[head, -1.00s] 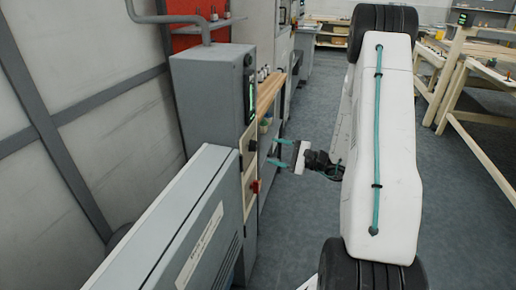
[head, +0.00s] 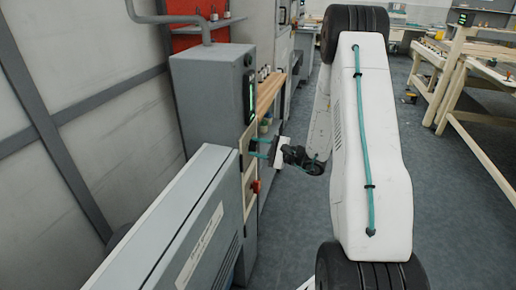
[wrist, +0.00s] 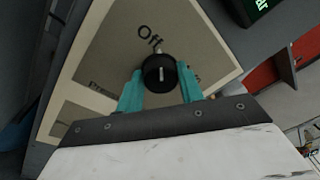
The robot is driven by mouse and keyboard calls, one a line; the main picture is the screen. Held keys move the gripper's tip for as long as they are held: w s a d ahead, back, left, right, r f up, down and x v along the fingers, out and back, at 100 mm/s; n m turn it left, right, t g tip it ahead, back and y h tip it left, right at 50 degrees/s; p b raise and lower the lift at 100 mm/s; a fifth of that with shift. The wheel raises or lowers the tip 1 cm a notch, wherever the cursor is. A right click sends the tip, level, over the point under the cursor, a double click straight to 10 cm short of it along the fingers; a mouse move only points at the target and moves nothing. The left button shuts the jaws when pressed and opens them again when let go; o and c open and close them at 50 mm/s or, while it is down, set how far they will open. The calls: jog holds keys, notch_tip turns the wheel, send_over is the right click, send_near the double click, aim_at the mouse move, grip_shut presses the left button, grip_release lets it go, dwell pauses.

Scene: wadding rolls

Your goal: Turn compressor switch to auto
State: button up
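The compressor switch is a round black knob (wrist: 159,73) with a light pointer mark, on a beige panel (wrist: 100,60) in the wrist view. The word "Off" stands above it, and the mark points up toward that word. Other labels on both sides are partly hidden by my fingers. My gripper (wrist: 160,90) is open, with one teal finger on each side of the knob; I cannot tell whether they touch it. In the head view my gripper (head: 260,147) reaches left to the grey compressor cabinet (head: 210,100), and the knob is hard to make out.
A red button (head: 256,186) sits lower on the cabinet's panel. A green-lit display (head: 251,95) is above. A grey housing (head: 170,220) stands in front at the left. Wooden benches (head: 470,70) stand at the right, with open floor between.

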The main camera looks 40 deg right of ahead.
jog(key=shift+m, duration=0.3)
jog(key=m, duration=0.3)
jog(key=shift+m, duration=0.4)
jog(key=m+g, duration=0.1)
jog(key=m, duration=0.3)
jog(key=shift+r, duration=0.1)
jog(key=m, duration=0.4)
jog(key=shift+d, duration=0.1)
jog(key=m+g, duration=0.1)
jog(key=m, duration=0.3)
jog(key=shift+y, duration=0.4)
jog(key=shift+m, duration=0.3)
jog(key=o, duration=1)
